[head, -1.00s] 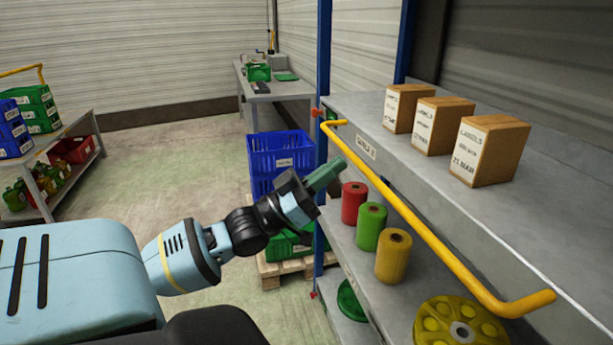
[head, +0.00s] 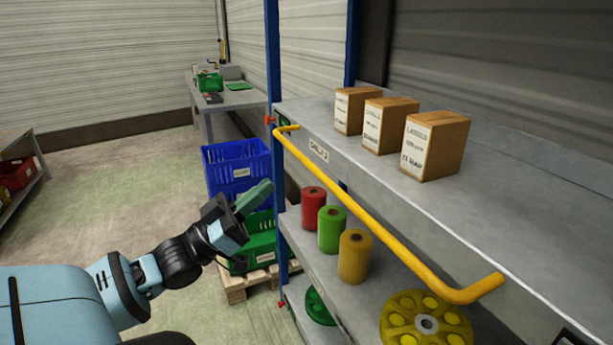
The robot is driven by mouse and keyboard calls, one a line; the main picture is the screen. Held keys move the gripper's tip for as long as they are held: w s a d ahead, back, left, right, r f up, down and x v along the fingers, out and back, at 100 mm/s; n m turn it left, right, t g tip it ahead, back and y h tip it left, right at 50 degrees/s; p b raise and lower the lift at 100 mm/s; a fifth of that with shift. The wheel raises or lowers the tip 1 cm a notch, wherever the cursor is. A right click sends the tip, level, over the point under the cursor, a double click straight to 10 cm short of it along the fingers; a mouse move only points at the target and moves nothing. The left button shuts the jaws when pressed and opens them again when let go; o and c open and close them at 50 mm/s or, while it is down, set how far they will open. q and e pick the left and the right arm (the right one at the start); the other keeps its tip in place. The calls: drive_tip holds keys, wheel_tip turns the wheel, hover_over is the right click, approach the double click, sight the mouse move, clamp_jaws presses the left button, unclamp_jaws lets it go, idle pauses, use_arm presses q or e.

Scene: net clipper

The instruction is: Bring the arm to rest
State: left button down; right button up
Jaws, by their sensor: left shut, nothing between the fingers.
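My left arm comes in from the lower left in the head view. My left gripper (head: 254,199) has green fingers that are shut with nothing between them. It points up and to the right, in front of the stacked crates as seen here and left of the shelf's blue post. It appears apart from the shelf and the yellow rail. My right gripper is not in view.
The shelf (head: 400,205) on the right has a yellow rail (head: 370,216) along its front. Cardboard boxes (head: 436,146), red, green and yellow spools (head: 354,257) and a yellow wheel (head: 427,322) stand on it. A blue crate (head: 236,163) tops a pallet stack.

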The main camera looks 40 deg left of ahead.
use_arm(q)
drive_tip(key=shift+f, duration=0.1)
